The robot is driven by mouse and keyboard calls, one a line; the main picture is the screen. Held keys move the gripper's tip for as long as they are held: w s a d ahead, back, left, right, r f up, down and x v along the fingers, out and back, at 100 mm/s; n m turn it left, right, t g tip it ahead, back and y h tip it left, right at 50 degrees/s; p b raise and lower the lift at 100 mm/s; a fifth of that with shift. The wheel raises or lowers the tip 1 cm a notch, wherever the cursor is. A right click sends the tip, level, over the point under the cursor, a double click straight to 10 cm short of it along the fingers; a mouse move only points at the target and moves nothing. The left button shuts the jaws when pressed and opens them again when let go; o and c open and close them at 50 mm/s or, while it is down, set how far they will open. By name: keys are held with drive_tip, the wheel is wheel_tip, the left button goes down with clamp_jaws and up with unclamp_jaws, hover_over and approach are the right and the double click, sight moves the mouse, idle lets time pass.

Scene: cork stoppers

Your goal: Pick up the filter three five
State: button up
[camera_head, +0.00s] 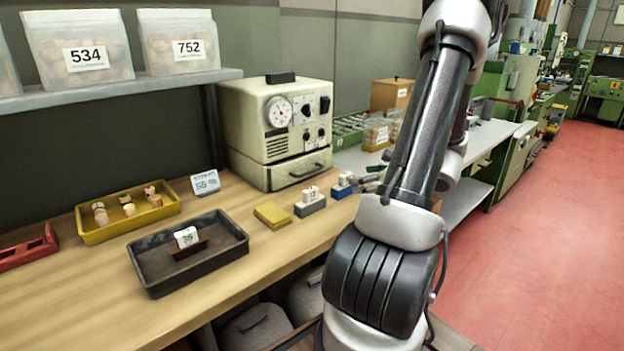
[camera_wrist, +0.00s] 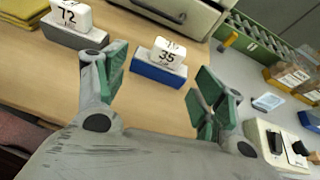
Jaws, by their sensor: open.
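The filter three five (camera_wrist: 169,51) is a small white block marked 35, with a second number on its top face. It sits upright in a blue base (camera_wrist: 158,74) on the wooden bench. In the head view the white block (camera_head: 343,179) and its blue base (camera_head: 342,190) show small, just left of my gripper. My gripper (camera_wrist: 162,62) is open, its green-padded fingers spread to the left and right of the block in the wrist view. Neither finger visibly touches it. In the head view my arm hides most of the gripper.
A white block marked 72 (camera_wrist: 71,15) in a grey base (camera_wrist: 74,35) stands left of the blue base. A beige instrument (camera_head: 275,130) stands behind. A dark tray (camera_head: 160,280) and yellow tray (camera_head: 95,235) lie farther left. Bench around the blue base is clear.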

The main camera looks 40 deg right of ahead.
sight(347, 174)
drive_tip(key=shift+w+d+r+m, duration=0.45)
drive_tip(key=shift+w+m, duration=0.15)
drive_tip(key=shift+w, duration=0.05)
drive_tip(key=shift+w+t, duration=0.15)
drive_tip(key=shift+t, duration=0.15)
drive_tip(key=x, duration=0.7)
drive_tip(key=shift+w, duration=0.25)
drive_tip(key=shift+a, duration=0.1)
drive_tip(key=c, duration=1.1)
